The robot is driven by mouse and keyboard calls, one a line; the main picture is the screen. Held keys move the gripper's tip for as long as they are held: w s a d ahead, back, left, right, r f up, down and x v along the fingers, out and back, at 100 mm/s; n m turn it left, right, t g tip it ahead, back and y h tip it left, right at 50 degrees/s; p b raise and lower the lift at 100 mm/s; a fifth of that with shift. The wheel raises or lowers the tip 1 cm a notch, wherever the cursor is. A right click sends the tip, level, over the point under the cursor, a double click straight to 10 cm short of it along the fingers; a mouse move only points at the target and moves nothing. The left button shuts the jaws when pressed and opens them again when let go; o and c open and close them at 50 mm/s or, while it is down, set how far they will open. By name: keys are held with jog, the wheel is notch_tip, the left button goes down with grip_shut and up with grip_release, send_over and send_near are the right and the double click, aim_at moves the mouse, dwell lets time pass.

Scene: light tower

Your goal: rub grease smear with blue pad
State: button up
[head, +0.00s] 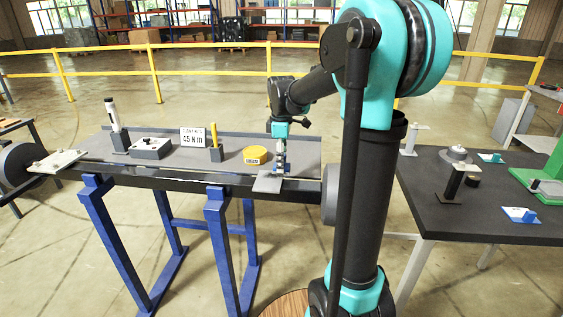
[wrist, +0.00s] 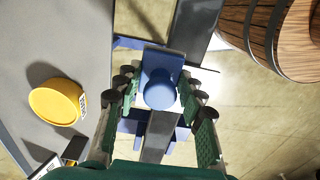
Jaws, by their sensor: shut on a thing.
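My gripper (head: 281,160) is low at the front edge of the grey bench (head: 225,158). In the wrist view its fingers (wrist: 158,76) stand on either side of the blue pad (wrist: 160,92), which has a round knob on a flat rectangular base. The gripper is shut on the pad by its knob. In the head view the pad is mostly hidden by the fingers, above a small grey plate (head: 266,184) at the bench edge. I cannot tell whether it touches the plate. I cannot make out the grease smear in either view.
A yellow round tin (wrist: 57,102) stands on the bench left of my gripper. Farther left are a 45 Nm sign (head: 193,137), a grey box (head: 150,147) and a white-topped tool (head: 112,114). A wooden barrel (wrist: 282,38) is near. A dark table (head: 480,215) stands right.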

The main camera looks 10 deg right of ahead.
aim_at(260, 174)
jog(key=shift+f, duration=1)
jog(key=shift+w+a, duration=0.1)
jog(key=shift+a, duration=0.05)
jog(key=shift+w+a, duration=0.4)
jog(key=shift+a, duration=0.8)
jog(key=shift+w+a, duration=0.35)
jog(key=shift+a, duration=0.8)
jog(key=shift+w+a, duration=0.4)
jog(key=shift+a, duration=0.8)
jog(key=shift+s+d+f, duration=0.1)
jog(key=shift+s+d, duration=0.15)
jog(key=shift+d, duration=0.45)
jog(key=shift+s+d+r, duration=0.1)
jog(key=shift+s+d, duration=0.15)
jog(key=shift+d, duration=0.4)
jog(key=shift+s+d+f, duration=0.1)
jog(key=shift+s+d, duration=0.15)
jog(key=shift+d, duration=0.45)
jog(key=shift+s+d, duration=0.25)
jog(key=shift+d, duration=0.6)
jog(key=shift+s+d, duration=0.25)
jog(key=shift+d, duration=0.6)
jog(key=shift+r, duration=0.2)
jog(key=shift+a, duration=0.15)
